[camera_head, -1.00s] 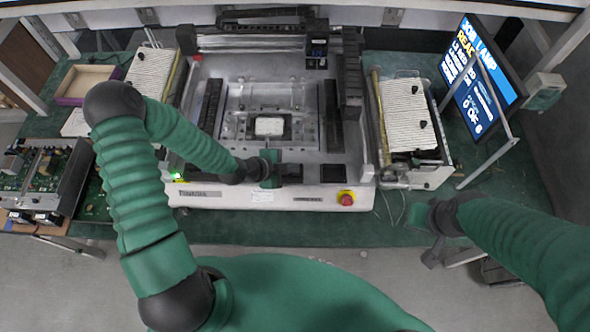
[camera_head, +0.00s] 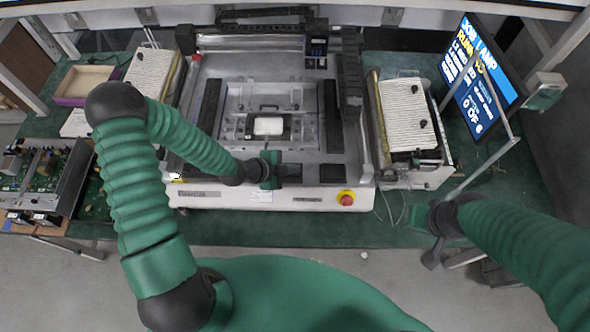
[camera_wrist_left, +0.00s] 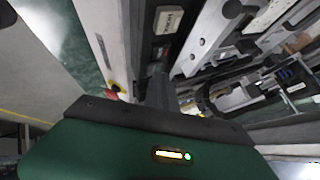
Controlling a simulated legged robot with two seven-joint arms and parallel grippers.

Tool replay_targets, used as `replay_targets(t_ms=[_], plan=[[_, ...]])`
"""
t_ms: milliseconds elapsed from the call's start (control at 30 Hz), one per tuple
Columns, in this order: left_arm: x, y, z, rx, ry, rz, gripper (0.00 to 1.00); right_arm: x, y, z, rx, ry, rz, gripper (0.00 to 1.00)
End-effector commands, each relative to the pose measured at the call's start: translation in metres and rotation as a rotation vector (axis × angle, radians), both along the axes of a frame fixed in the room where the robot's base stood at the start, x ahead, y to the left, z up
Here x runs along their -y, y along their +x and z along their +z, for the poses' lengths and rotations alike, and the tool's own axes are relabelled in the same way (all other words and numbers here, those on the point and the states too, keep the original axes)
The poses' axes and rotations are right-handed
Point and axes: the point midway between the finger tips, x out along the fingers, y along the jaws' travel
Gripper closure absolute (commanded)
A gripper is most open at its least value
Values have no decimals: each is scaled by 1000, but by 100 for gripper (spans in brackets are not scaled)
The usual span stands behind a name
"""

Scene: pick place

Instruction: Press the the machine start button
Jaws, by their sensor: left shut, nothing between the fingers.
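The machine (camera_head: 240,195) stands on the green table, with a red knob on a yellow base (camera_head: 346,198) at its front right. A small light (camera_head: 176,178) at its front left corner glows whitish. I cannot tell for certain which part is the start button. My left gripper (camera_head: 291,173) is shut and empty over the machine's front edge, left of a dark square panel (camera_head: 333,173). In the left wrist view its fingers (camera_wrist_left: 160,92) point toward the machine, and the red knob (camera_wrist_left: 112,93) shows to their left. My right gripper (camera_head: 431,255) hangs by the table's front edge; its jaws are unclear.
A tilted monitor (camera_head: 478,85) with blue and white text stands at right. Ridged trays flank the machine at left (camera_head: 150,75) and right (camera_head: 407,115). A circuit board fixture (camera_head: 40,180) and a shallow box (camera_head: 88,83) are at far left.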

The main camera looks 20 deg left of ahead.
Motion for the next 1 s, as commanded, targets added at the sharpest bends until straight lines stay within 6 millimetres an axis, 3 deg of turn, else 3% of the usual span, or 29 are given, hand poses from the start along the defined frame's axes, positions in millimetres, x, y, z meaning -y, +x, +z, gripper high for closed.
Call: replay_targets(t_ms=[300, 667, 1000], plan=[[-1, 0, 16, -1, 2, 1, 100, 0, 0, 13, 0, 0, 0, 100], [0, 0, 18, 0, 1, 1, 100, 0, 0, 13, 0, 0, 0, 100], [0, 0, 51, 2, 1, -1, 100, 0, 0, 39, 0, 0, 0, 100]])
